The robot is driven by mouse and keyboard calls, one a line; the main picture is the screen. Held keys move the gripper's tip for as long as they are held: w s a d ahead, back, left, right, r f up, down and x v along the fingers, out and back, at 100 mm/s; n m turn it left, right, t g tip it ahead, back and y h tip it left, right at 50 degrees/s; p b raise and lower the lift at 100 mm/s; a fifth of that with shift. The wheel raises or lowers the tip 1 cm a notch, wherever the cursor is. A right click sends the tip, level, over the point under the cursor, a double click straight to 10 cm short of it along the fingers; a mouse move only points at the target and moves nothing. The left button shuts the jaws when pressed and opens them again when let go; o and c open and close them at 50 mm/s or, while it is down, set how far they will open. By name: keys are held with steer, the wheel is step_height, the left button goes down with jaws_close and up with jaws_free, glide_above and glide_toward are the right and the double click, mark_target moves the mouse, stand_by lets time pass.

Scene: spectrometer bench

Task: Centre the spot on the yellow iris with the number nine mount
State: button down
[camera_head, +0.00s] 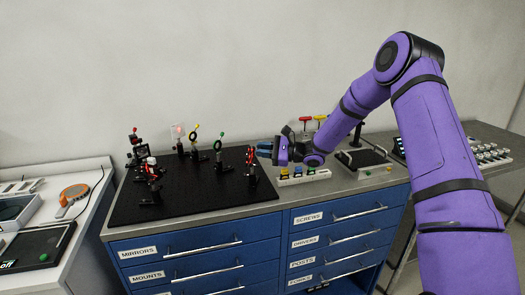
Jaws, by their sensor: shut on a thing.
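A ring with a yellow top (194,135), likely the yellow iris, stands on a post at the back of the black breadboard (190,208). A red spot (179,129) shows on a pale upright card to its left. I cannot tell whether any light lies on the yellow ring. Mounts with red parts (150,170) stand at the left of the board. No number is legible, so I cannot pick out the number nine mount. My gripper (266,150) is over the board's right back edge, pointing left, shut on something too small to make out.
A green-topped ring (219,143) and a red-topped mount (251,160) stand on the board. A white rack with coloured pieces (303,176) and a grey tray (363,158) lie to the right. Red and yellow T-handles (312,118) stand behind my gripper. The board's front is clear.

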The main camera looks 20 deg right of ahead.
steer(key=shift+n, duration=0.9)
steer(key=c, duration=1.1)
jaws_free()
steer(key=shift+o, duration=0.2)
steer(key=shift+d, duration=0.1)
steer(key=v, duration=1)
steer(key=shift+s+d, duration=0.15)
steer(key=shift+d, duration=0.15)
